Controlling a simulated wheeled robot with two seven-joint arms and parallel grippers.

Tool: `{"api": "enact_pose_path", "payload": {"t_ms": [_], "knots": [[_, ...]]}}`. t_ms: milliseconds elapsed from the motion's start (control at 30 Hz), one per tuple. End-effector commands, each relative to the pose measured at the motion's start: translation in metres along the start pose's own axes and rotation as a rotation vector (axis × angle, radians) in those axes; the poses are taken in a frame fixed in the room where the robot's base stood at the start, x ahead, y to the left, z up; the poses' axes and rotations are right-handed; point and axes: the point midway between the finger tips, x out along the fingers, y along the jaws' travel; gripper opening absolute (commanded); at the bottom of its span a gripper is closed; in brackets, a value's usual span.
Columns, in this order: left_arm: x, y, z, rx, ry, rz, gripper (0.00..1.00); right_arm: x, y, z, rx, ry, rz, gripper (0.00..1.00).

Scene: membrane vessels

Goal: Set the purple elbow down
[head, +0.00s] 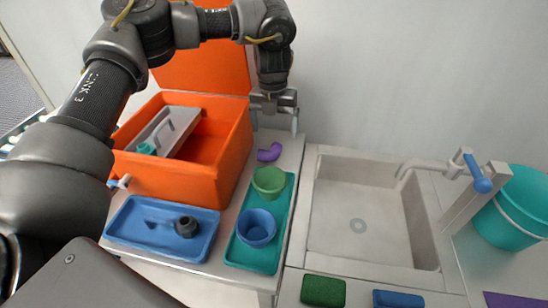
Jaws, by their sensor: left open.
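The purple elbow (269,153) lies on the light counter just right of the orange box and behind the green bowl. My left gripper (273,116) hangs above and behind the elbow, near the wall. Its jaws are open and apart from the elbow, with nothing visible between them. My right gripper is not in view.
The open orange box (240,137) holds a grey tray (182,126). A teal tray (237,248) carries a green bowl (269,181) and a blue cup (257,228). A blue tray (135,216) holds a dark part (187,227). The sink (345,197) looks empty; a teal bucket (515,228) stands right.

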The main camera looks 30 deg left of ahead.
Motion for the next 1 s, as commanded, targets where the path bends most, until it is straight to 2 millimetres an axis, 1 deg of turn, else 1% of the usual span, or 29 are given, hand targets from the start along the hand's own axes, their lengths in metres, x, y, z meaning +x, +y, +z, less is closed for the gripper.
{"api": "enact_pose_path", "payload": {"t_ms": [33, 100, 233, 333, 433, 600, 767, 900, 1000], "knots": [[-0.009, 0.01, 0.003, -0.022, -0.004, 0.012, 0.89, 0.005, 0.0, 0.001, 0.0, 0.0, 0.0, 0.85], [-0.018, 0.019, 0.004, -0.042, 0.001, 0.023, 0.89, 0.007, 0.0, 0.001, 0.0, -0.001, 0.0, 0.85], [-0.024, 0.025, 0.004, -0.056, 0.004, 0.03, 0.89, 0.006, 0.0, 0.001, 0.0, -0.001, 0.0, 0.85], [-0.02, 0.025, 0.004, -0.055, 0.006, 0.03, 0.89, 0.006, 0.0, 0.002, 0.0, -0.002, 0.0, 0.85], [-0.007, 0.025, 0.003, -0.054, 0.009, 0.029, 0.89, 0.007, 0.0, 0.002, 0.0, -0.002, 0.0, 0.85], [0.03, 0.027, 0.002, -0.056, 0.01, 0.028, 0.89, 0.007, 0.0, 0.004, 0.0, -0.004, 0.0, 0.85], [0.06, 0.028, 0.002, -0.056, 0.008, 0.029, 0.89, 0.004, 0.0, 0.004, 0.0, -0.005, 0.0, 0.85], [0.076, 0.028, 0.003, -0.055, 0.005, 0.03, 0.89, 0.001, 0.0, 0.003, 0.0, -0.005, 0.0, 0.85], [0.081, 0.028, 0.003, -0.055, 0.004, 0.029, 0.89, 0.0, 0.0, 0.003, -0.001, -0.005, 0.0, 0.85]]}}
